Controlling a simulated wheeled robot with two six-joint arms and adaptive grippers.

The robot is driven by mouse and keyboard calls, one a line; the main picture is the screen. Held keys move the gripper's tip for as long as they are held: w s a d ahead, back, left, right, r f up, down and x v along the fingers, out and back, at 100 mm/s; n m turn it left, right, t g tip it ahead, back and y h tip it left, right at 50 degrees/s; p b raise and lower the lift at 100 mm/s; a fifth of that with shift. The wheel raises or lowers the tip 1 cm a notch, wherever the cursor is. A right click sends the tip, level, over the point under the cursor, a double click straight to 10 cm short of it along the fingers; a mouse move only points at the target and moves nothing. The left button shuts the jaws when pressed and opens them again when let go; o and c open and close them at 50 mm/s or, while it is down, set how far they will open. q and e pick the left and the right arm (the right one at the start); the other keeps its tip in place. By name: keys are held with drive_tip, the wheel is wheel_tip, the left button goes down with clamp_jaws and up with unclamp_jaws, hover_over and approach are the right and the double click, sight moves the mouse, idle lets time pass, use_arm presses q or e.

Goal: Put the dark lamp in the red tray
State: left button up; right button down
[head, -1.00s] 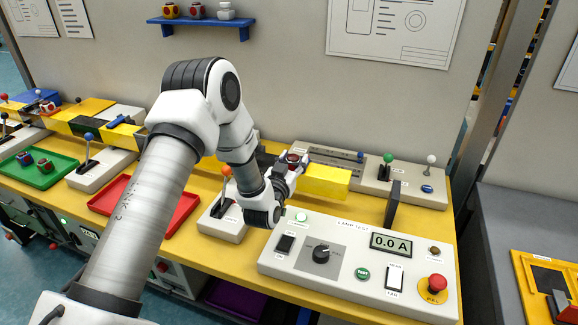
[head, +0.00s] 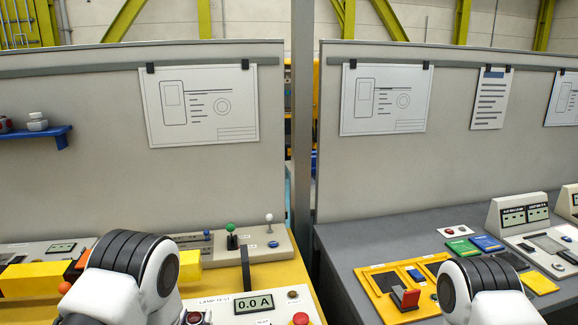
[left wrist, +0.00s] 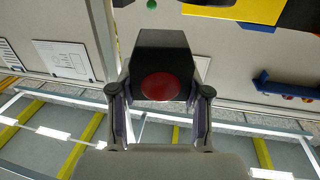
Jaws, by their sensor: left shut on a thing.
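The lamp (left wrist: 160,86), with a dark block-shaped body and a dull red round face, is in the left wrist view. My left gripper (left wrist: 160,104) is shut on it, one finger on each side. In the head view, a small red cap of what appears to be this lamp (head: 194,317) shows at the bottom edge, beside my left arm; the gripper there is mostly cut off. The red tray is out of view now. My right gripper is out of view; only a link of my right arm shows at the lower right.
The lamp test panel (head: 240,305) with its meter and an upright dark plate (head: 246,268) stand close by. A yellow bar (head: 190,266) and a lever panel (head: 262,246) lie behind. A grey bench (head: 345,250) with devices is to the right, past a gap.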

use_arm(q)
drive_tip(key=s, duration=0.1)
drive_tip(key=s+d, duration=0.2)
drive_tip(key=shift+d+f+h, duration=0.2)
drive_tip(key=shift+f+h, duration=0.1)
drive_tip(key=shift+f, duration=0.05)
drive_tip(key=s, duration=0.1)
drive_tip(key=s+r, duration=0.1)
drive_tip(key=s, duration=0.1)
drive_tip(key=shift+s+r+m, duration=0.2)
drive_tip(key=shift+r+m, duration=0.1)
drive_tip(key=shift+r, duration=0.1)
